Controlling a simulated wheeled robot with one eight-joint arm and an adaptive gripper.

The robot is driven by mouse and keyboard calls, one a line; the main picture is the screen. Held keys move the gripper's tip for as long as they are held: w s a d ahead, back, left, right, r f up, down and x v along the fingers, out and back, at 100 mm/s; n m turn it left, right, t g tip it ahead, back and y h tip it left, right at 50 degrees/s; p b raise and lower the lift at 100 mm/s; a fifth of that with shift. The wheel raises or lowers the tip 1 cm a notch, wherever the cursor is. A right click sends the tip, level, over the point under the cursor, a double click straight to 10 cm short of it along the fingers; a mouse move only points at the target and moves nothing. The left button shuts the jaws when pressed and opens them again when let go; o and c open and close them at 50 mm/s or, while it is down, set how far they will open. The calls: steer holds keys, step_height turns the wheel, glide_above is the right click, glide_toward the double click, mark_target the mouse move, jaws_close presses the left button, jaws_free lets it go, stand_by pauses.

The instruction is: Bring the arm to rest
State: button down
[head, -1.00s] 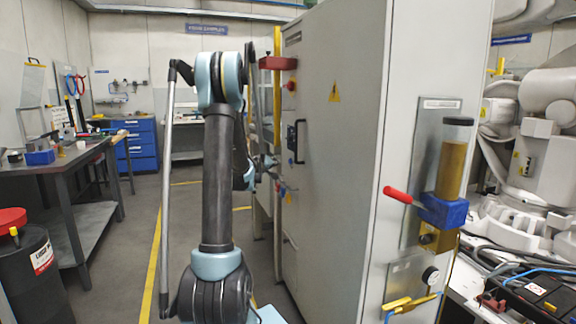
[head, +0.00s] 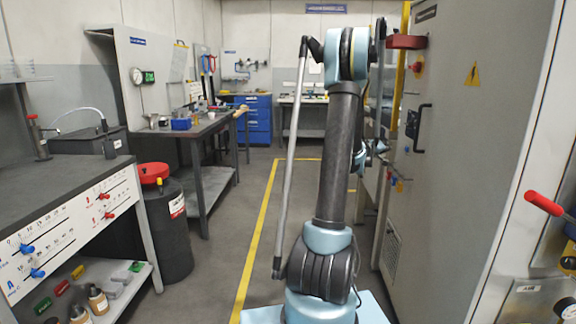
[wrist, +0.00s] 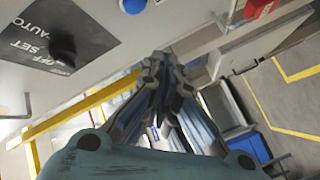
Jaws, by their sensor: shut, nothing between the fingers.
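My arm (head: 340,150) stands upright right of the middle in the head view, folded at the top elbow. Its far end hangs behind the upper link, close to the grey cabinet (head: 470,130), and my gripper is mostly hidden there. In the wrist view my gripper (wrist: 163,62) has its fingers together, with nothing between them. A grey panel with a black selector knob (wrist: 64,46) and a blue button (wrist: 132,4) lies just beyond the fingers. I cannot tell whether the fingertips touch it.
A yellow rail (head: 401,65) and a red block (head: 406,41) stand beside the arm's top. On the left are a workbench (head: 75,190), a black drum with a red lid (head: 167,225) and a dark table (head: 200,130). Open floor (head: 225,262) lies between them and my base.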

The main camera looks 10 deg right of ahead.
steer(key=s+a+m+g+y, duration=0.1)
steer(key=s+a+g+y, duration=0.1)
steer(key=s+a, duration=0.65)
steer(key=s+a+m+g+y, duration=0.1)
steer(key=s+a+y, duration=0.3)
steer(key=a, duration=0.8)
steer(key=s+a+f+n+g+y, duration=0.2)
steer(key=s+a+f+y, duration=0.2)
steer(key=s+a, duration=1)
steer(key=s+a+f+n+g+y, duration=0.2)
steer(key=s+a+f+y, duration=0.2)
steer(key=s+a+f, duration=0.7)
steer(key=s+a, duration=0.4)
steer(key=shift+s+y, duration=0.3)
steer(key=shift+s, duration=0.05)
